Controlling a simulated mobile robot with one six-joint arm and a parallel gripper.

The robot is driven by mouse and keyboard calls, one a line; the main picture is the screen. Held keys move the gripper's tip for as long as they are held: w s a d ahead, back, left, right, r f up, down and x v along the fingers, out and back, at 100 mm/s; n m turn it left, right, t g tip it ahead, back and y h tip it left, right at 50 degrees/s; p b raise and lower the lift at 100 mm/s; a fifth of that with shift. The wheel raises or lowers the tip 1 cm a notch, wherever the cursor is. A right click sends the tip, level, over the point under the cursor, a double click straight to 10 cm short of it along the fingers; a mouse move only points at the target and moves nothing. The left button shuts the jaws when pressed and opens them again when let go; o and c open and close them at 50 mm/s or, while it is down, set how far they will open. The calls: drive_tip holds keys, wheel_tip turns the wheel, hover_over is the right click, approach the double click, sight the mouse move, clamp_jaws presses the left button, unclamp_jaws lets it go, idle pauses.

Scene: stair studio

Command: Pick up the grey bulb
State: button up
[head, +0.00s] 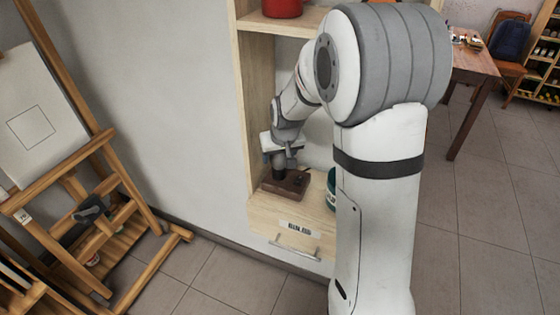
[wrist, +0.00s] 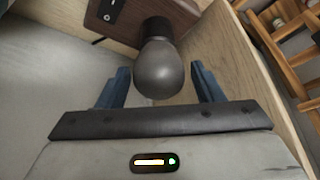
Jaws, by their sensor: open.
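The grey bulb (wrist: 158,70) is in the wrist view, round and dark grey, seated in a black socket (wrist: 158,27) on a brown wooden base (wrist: 125,15). My gripper (wrist: 160,84) is open, with one blue finger on each side of the bulb and a gap visible on both sides. In the head view my gripper (head: 281,160) is low over the brown base (head: 286,183) on the shelf, and it hides most of the bulb.
The base stands on a light wooden shelf (head: 262,212) beside an upright side panel (head: 243,100). A teal container (head: 331,188) stands right of it, partly behind my arm. A red pot (head: 282,8) is on the shelf above. A wooden easel (head: 75,150) stands at left.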

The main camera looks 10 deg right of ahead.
drive_tip(key=x, duration=0.3)
drive_tip(key=shift+w+d+f, duration=0.1)
drive_tip(key=shift+f, duration=0.05)
drive_tip(key=c, duration=0.8)
